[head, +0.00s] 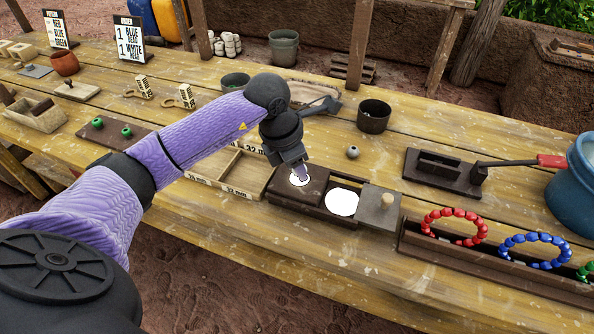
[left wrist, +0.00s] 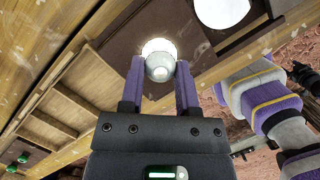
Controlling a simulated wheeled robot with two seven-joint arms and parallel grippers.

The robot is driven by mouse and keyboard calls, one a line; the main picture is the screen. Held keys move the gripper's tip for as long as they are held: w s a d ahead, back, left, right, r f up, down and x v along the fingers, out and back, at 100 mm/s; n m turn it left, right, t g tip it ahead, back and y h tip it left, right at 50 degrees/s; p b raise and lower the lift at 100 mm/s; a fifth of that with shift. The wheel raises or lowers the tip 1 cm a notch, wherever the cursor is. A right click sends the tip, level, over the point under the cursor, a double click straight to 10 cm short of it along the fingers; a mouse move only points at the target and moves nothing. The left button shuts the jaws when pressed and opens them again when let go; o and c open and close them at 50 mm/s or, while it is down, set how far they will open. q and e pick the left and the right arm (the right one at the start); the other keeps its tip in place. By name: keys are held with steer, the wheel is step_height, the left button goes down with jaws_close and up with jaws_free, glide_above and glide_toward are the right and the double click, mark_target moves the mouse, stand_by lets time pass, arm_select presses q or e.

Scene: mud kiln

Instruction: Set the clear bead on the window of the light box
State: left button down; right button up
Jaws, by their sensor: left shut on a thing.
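The light box (head: 318,209) is a dark flat box at the table's front edge with two bright round windows. My left gripper (head: 302,178) points down at its left window (head: 296,180), which it partly covers. In the left wrist view my left gripper (left wrist: 160,72) is shut on the clear bead (left wrist: 160,67), a glassy grey ball between the purple fingertips. The left window (left wrist: 157,46) glows right behind the bead; I cannot tell whether they touch. The right window (head: 342,203) is bare and also shows in the left wrist view (left wrist: 221,10). My right gripper does not show clearly.
A square lid with a knob (head: 378,207) adjoins the right window. A grey ball (head: 352,152) lies loose behind the box. A wooden sorting tray (head: 240,172) stands left, a dark cup (head: 374,115) behind, and a rack with bead bracelets (head: 490,262) right.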

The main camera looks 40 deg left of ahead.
arm_select(q)
steer(key=shift+f, duration=0.6)
steer(key=shift+r, duration=0.1)
steer(key=c, duration=0.7)
jaws_free()
steer(key=o, duration=0.4)
steer(key=shift+r, duration=0.1)
steer(key=p+v, duration=0.4)
steer(key=v, duration=0.8)
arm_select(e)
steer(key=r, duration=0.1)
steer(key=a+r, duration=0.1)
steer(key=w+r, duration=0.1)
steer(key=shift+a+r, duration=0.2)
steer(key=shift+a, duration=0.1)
